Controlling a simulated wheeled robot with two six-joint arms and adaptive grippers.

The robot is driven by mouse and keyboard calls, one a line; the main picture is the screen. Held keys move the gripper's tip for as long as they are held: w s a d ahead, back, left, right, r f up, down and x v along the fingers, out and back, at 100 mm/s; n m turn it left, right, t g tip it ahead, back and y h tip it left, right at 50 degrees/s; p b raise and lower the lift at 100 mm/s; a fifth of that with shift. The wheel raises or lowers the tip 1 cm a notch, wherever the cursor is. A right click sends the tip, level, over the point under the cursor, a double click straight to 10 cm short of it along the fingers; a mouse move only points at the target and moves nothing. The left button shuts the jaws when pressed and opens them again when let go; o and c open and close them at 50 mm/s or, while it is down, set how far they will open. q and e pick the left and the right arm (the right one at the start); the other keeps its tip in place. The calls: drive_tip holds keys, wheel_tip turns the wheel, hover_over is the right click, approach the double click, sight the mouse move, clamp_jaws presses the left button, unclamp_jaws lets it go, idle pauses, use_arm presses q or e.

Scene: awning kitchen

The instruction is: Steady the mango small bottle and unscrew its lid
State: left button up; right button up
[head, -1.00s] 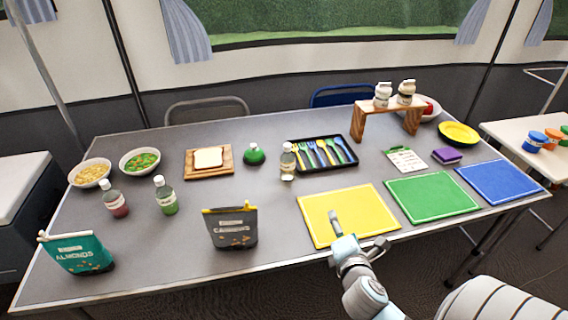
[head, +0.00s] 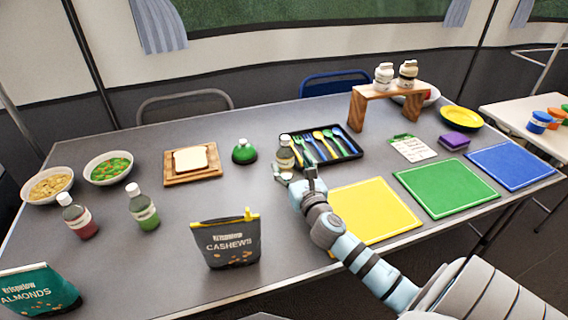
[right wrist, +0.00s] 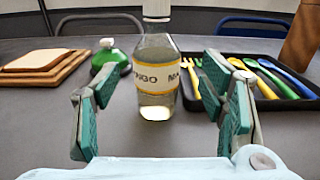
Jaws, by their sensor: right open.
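The mango small bottle (head: 285,155) stands upright on the grey table, left of the cutlery tray, with a pale lid on top. In the right wrist view the bottle (right wrist: 156,80) shows a yellow-edged label reading part of "MANGO", and its white lid (right wrist: 156,8) is cut by the top edge. My right gripper (head: 294,176) is just in front of the bottle. In the right wrist view its open fingers (right wrist: 163,105) stand to the left and right of the bottle, apart from it. My left gripper is not in view.
The cutlery tray (head: 352,153) lies close to the right of the bottle. A green domed object (head: 244,152) and a board with bread (head: 176,180) are to the left. The cashews bag (head: 228,240) stands nearer, and a yellow mat (head: 375,212) lies at the right.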

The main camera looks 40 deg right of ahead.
sight(288, 161)
drive_tip(key=x, duration=0.2)
drive_tip(key=b+x, duration=0.1)
drive_tip(key=x, duration=0.1)
drive_tip(key=shift+w+a+f, duration=0.1)
drive_tip(key=shift+w, duration=0.3)
drive_tip(key=shift+s, duration=0.1)
drive_tip(key=c, duration=1.3)
